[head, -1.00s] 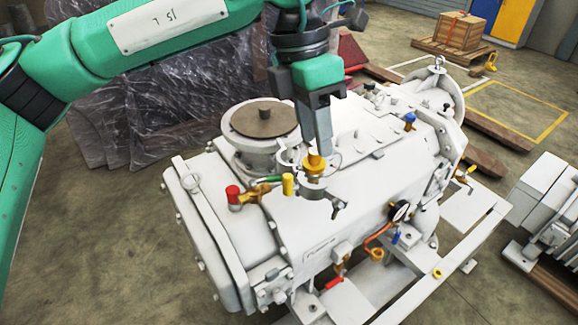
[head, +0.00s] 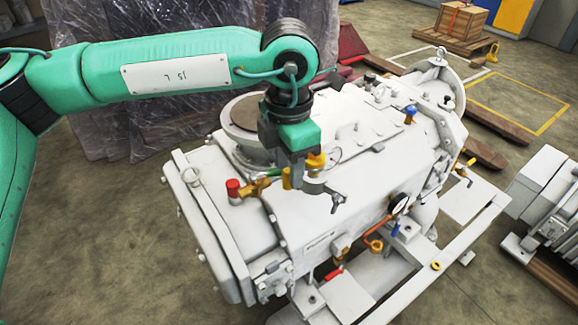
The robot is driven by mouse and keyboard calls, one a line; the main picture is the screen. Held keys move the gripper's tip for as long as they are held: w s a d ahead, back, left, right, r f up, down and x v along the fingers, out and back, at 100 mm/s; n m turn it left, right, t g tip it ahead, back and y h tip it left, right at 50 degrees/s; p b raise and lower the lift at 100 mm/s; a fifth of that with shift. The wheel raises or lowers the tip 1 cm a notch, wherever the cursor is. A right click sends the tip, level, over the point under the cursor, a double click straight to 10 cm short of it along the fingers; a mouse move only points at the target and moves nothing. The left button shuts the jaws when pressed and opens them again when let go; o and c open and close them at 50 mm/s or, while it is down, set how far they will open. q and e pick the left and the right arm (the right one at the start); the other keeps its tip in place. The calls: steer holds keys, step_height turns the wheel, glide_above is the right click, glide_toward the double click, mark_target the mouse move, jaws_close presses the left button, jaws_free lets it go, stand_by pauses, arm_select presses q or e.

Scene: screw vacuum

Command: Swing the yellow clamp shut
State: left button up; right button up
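The white vacuum pump (head: 345,190) fills the middle of the head view. On its top is a small fitting with a yellow knob (head: 317,161) and a short upright yellow piece (head: 286,179) to its left. These look like parts of the yellow clamp; how far it stands open cannot be made out. My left gripper (head: 297,178) points down at the fitting, its fingers between the yellow piece and the knob. It covers part of the fitting, and whether its fingers touch either part or hold anything is hidden. My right gripper is out of view.
A red-capped brass valve (head: 236,188) sits left of the fitting, and a round brown-topped flange (head: 240,112) lies behind the gripper. A blue-capped valve (head: 410,114) and a gauge (head: 399,203) are to the right. The floor in front is clear.

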arm_select(q)
steer(key=shift+f, duration=0.7)
jaws_close()
